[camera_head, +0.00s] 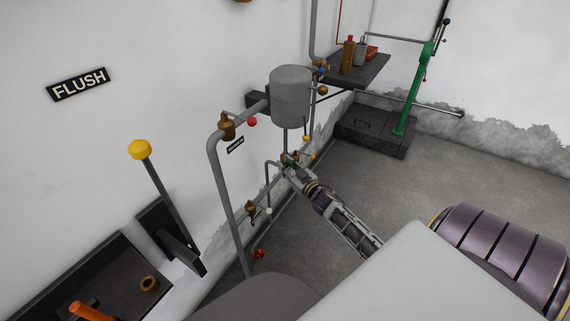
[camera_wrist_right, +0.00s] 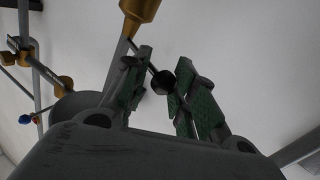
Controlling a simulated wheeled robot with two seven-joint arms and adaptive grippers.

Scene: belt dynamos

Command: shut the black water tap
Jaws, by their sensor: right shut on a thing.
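The black water tap (camera_wrist_right: 162,82) shows in the right wrist view as a black ball on a thin lever that runs up to a brass valve body (camera_wrist_right: 140,8). The ball sits between the green-padded fingers of my right gripper (camera_wrist_right: 165,92), which is shut on it. In the head view my right gripper (camera_head: 288,168) is at the pipework below the grey tank (camera_head: 291,96). There its fingers hide the black ball, and the lever's exact angle cannot be told. My left gripper is not in view.
Close by are other ball-ended taps: red (camera_head: 252,122), blue (camera_head: 323,69), yellow (camera_head: 306,138) and white (camera_head: 268,211). A grey pipe (camera_head: 225,195) stands left of my gripper. A yellow-knobbed lever (camera_head: 140,150) is on the left wall. Floor (camera_head: 400,180) to the right is clear.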

